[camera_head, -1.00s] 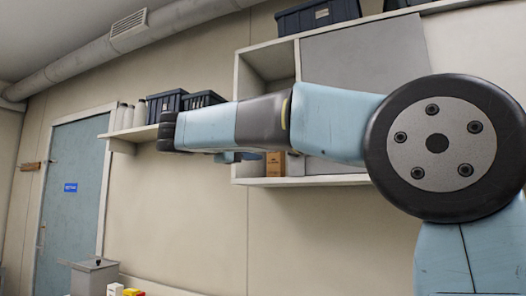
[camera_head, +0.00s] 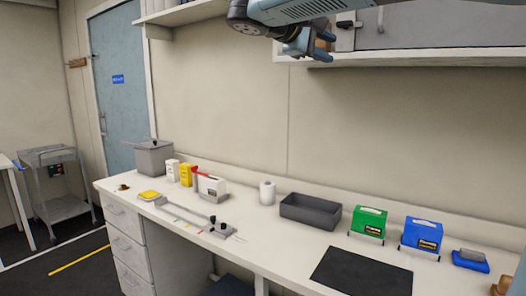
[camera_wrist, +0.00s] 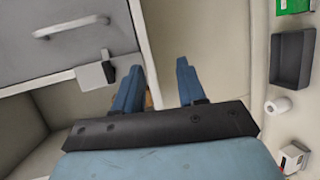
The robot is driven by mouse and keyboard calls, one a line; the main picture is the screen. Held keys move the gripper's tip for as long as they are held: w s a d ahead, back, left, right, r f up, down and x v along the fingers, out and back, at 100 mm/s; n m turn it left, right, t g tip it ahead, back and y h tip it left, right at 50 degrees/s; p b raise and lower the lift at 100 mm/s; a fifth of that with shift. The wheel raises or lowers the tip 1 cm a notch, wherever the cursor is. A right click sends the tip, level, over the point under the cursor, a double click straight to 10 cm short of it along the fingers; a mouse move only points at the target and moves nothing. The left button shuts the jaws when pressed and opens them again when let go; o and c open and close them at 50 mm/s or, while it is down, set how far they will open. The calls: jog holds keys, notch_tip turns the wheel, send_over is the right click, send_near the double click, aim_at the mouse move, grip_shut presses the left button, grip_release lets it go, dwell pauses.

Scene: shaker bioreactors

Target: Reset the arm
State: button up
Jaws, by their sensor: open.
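My arm reaches in from the top of the head view, and my gripper (camera_head: 312,42) hangs at the top middle, high above the bench and in front of the wall cabinet. In the wrist view my gripper (camera_wrist: 158,85) shows two blue fingers set apart with nothing held between them. The fingers point toward the wall cabinet (camera_wrist: 75,35) and the bare wall beside it. The left finger is close to a small grey latch box (camera_wrist: 93,72) on the cabinet; I cannot tell whether they touch.
The white bench (camera_head: 250,225) holds a dark grey tray (camera_head: 310,211), a green box (camera_head: 368,221), a blue box (camera_head: 421,236), a black mat (camera_head: 361,274) and a paper roll (camera_head: 267,192). A grey cart (camera_head: 62,185) stands at the left. The space between bench and cabinet is clear.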

jog(key=s+d+f+m+g+y, duration=0.1)
jog(key=s+d+f+y, duration=0.1)
jog(key=s+d+f, duration=0.3)
jog(key=s+d+f+g+y, duration=0.1)
jog(key=d+f, duration=0.1)
jog(key=f, duration=0.4)
jog(key=s+d+f+m+y, duration=0.1)
jog(key=s+f+m+y, duration=0.2)
jog(key=s+f, duration=0.5)
jog(key=s+d+f+m+g+y, duration=0.1)
jog(key=s+f+m+y, duration=0.2)
jog(key=f, duration=1.2)
jog(key=s+y, duration=0.3)
jog(key=s, duration=0.2)
jog(key=shift+s+m, duration=0.2)
jog(key=shift+m, duration=0.2)
